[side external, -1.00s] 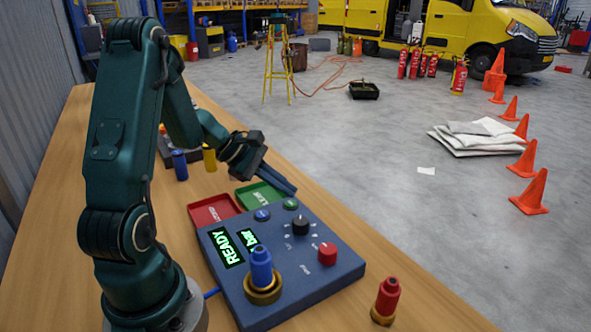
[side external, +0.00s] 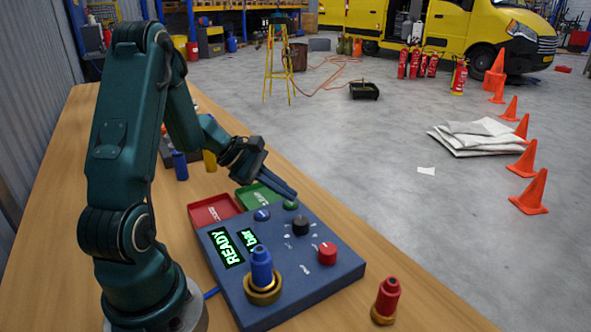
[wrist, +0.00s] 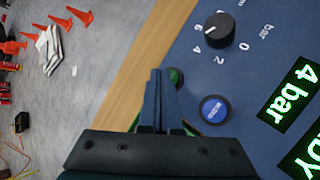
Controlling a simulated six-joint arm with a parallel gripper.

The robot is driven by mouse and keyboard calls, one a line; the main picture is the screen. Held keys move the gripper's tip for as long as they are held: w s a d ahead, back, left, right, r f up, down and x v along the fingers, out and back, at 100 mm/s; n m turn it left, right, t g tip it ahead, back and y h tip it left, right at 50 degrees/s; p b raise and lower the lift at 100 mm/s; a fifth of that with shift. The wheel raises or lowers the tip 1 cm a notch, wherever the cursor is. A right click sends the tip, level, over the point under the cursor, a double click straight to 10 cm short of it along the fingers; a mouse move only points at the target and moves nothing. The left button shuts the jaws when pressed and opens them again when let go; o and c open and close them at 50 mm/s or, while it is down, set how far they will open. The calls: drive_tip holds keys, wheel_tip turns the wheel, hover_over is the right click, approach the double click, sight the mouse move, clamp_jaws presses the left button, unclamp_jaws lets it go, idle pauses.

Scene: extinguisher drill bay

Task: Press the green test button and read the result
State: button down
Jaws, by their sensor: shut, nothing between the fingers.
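The blue test box (side external: 330,272) lies on the wooden bench. Its green button (side external: 290,204) is at the far edge; in the wrist view the green button (wrist: 176,78) is partly hidden behind my fingers. My gripper (side external: 293,194) is shut and empty, its fingertips at or just above the green button; I cannot tell whether they touch it. The display (side external: 228,248) reads READY, and a smaller display (wrist: 296,92) reads 4 bar. A blue button (wrist: 215,109) sits beside the green one. A blue-topped part (side external: 261,268) stands in a brass socket on the box.
A black dial (wrist: 222,31) and a red knob (side external: 327,253) rise from the box. A red tray (side external: 213,210) and a green tray (side external: 247,190) lie behind it. A red-and-brass part (side external: 386,300) stands on the bench (side external: 60,270) at the right.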

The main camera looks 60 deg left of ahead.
sight(285, 203)
drive_tip(key=shift+f, duration=0.35)
idle(0.5)
drive_tip(key=shift+r, duration=0.9)
drive_tip(key=shift+r, duration=2.5)
